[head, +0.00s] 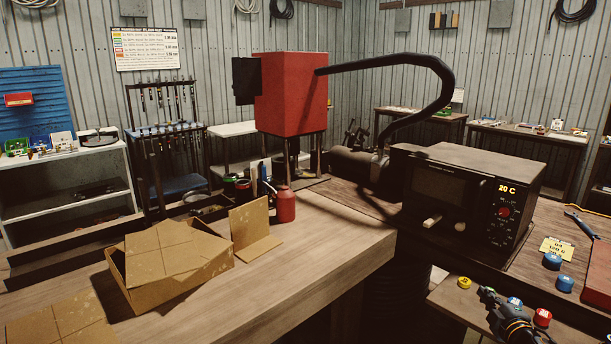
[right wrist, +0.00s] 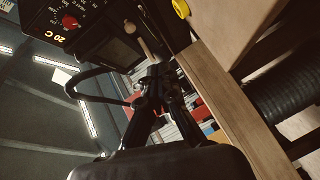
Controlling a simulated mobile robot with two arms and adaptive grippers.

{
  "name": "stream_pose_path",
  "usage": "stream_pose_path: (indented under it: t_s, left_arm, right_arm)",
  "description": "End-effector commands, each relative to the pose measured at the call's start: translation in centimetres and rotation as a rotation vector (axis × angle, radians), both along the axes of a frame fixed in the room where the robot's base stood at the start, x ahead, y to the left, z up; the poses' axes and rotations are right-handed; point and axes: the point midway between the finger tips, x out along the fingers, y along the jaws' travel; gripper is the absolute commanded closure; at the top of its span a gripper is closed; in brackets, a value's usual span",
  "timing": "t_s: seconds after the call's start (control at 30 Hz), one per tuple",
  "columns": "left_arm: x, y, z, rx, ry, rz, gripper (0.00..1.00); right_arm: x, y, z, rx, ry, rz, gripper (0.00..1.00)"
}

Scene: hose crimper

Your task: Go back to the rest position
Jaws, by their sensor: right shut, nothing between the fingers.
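My right gripper (head: 488,294) shows at the bottom right of the head view, above the lower shelf with coloured caps, in front of the bench. In the right wrist view the fingers (right wrist: 157,78) come together and hold nothing. The wrist view is tilted, with the bench edge beside the fingers. My left gripper is not in view.
A black oven (head: 465,195) reading 20 C stands at right. Coloured caps (head: 542,318) lie near my right gripper.

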Motion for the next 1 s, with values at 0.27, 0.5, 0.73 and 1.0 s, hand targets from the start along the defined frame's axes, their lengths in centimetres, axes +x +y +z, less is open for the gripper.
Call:
stream_pose_path:
  t_s: [0.27, 0.5, 0.73, 1.0]
  left_arm:
    - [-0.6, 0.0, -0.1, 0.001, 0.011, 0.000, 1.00]
    - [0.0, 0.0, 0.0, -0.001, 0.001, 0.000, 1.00]
    - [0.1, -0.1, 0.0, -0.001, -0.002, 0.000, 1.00]
    - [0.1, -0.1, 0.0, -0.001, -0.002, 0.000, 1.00]
  right_arm:
    - [-11.3, 14.6, -11.0, 0.384, 0.273, -0.165, 1.00]
    - [-25.8, 21.9, -14.5, 0.674, 0.577, -0.383, 1.00]
    - [-34.7, 24.4, -14.0, 0.806, 0.759, -0.519, 1.00]
    - [-42.0, 25.8, -12.5, 0.894, 0.908, -0.633, 1.00]
